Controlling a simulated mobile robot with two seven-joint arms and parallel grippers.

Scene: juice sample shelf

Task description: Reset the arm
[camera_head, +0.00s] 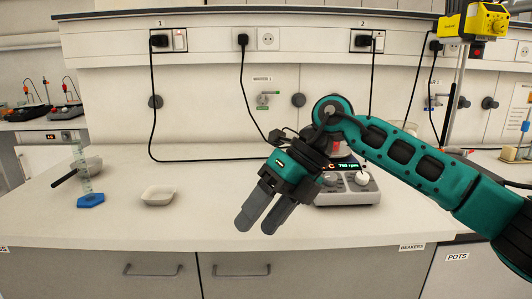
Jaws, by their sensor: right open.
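My right arm comes in from the right side of the picture in teal and black. Its gripper (257,227) points down and to the left over the white bench (210,217). The two grey fingers are apart with nothing between them. The gripper hangs in front of a hotplate stirrer (350,192) with a lit display, and hides part of it. My left gripper does not show.
A small white dish (158,195) sits on the bench left of the gripper. Farther left are a blue-based cylinder (91,201) and a bowl with a dark handle (66,178). Black cables hang along the back wall. The front middle of the bench is clear.

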